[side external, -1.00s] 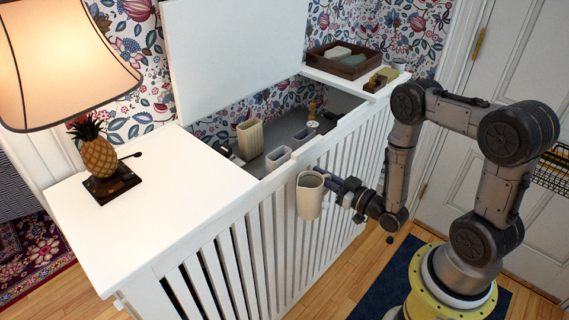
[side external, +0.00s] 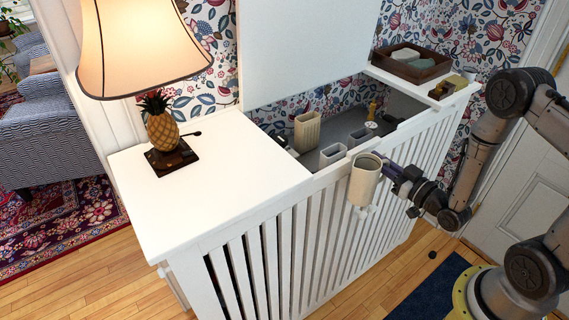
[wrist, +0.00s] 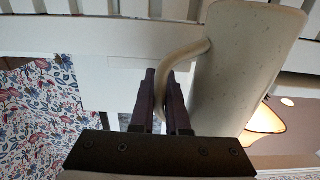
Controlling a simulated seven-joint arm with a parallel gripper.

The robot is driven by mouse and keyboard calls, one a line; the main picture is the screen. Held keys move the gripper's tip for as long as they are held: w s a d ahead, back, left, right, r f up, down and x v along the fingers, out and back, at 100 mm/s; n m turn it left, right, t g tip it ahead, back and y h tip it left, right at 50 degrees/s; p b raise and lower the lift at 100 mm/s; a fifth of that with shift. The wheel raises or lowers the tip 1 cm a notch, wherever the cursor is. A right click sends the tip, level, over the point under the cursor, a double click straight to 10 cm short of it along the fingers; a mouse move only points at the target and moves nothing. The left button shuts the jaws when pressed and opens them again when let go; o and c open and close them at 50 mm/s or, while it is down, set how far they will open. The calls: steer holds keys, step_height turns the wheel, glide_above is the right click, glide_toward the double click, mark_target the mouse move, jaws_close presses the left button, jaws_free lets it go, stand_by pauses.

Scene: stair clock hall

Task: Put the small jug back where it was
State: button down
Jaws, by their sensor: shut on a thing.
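The small cream jug (side external: 364,184) hangs in the air at the front of the white slatted cabinet (side external: 225,215), near its top edge. It looks about upright, open end up. My gripper (side external: 388,170) comes from the right and is shut on the jug's handle. In the wrist view, the two dark fingers (wrist: 163,100) close on the curved handle, with the jug's body (wrist: 245,70) to the right.
The cabinet's open well holds a tall beige container (side external: 307,131), a pale grey box (side external: 332,155) and several small items. A raised white lid (side external: 305,50) stands behind. The pineapple lamp (side external: 162,130) stands on the left top; a brown tray (side external: 411,65) sits at back right.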

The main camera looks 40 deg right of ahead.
step_height(320, 180, up, 29)
steer(key=a+n+y, duration=0.2)
steer(key=a+y, duration=0.1)
steer(key=a, duration=1.2)
steer(key=w+a+f, duration=0.2)
steer(key=w+f, duration=1.1)
steer(key=f, duration=0.4)
steer(key=shift+a+f+y, duration=0.3)
steer(key=shift+f+y, duration=0.05)
steer(key=shift+y, duration=0.05)
steer(key=shift+w+f, duration=0.1)
steer(key=shift+f, duration=0.1)
